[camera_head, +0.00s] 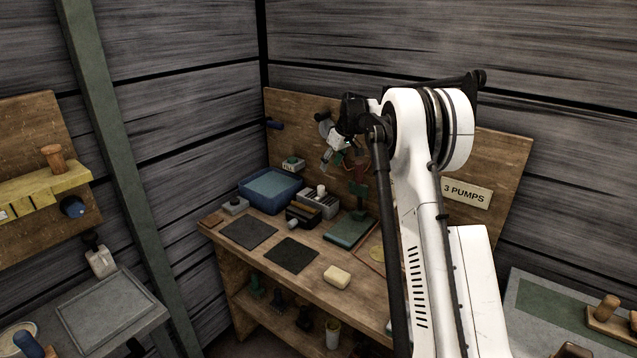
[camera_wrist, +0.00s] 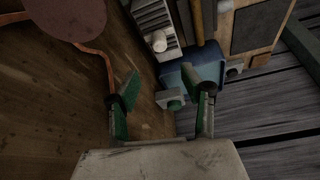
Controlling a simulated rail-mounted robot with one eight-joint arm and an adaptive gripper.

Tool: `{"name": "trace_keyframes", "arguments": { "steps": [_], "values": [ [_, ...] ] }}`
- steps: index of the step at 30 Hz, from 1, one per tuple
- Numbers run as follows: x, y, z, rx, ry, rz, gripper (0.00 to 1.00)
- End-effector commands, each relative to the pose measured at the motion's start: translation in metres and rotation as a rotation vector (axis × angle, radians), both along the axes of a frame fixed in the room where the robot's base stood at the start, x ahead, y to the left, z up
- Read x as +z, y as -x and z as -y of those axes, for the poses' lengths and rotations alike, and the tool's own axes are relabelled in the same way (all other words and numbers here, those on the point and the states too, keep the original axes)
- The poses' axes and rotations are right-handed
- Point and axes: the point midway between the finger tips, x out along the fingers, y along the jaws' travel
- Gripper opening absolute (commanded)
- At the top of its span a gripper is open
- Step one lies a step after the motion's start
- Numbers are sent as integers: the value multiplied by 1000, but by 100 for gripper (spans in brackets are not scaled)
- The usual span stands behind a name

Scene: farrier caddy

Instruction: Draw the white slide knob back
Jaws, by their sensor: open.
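A white knob (camera_head: 321,190) stands on a grey ribbed box (camera_head: 318,205) towards the back of the bench. In the wrist view the white knob (camera_wrist: 159,41) shows at the end of the ribbed box (camera_wrist: 152,17). A second pale knob (camera_head: 292,224) is on the front of a dark box (camera_head: 304,215); I cannot tell for certain which one is the slide knob. My gripper (camera_head: 332,157) is above the back of the bench, apart from both knobs. In the wrist view my gripper (camera_wrist: 165,88) is open, its green-padded fingers spread with nothing held between them.
A blue tray (camera_head: 249,197) stands left of the ribbed box. Two dark mats (camera_head: 291,255) and a pale yellow block (camera_head: 337,276) lie in front.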

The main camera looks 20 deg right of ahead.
Motion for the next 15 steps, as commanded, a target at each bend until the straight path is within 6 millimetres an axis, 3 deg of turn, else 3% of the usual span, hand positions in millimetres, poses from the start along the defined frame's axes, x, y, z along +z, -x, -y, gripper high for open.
{"name": "trace_keyframes", "arguments": {
  "steps": [5,15],
  "values": [
    [-13,-3,0,6,6,-12,42],
    [-69,-26,-8,6,4,-9,42]
  ]
}}
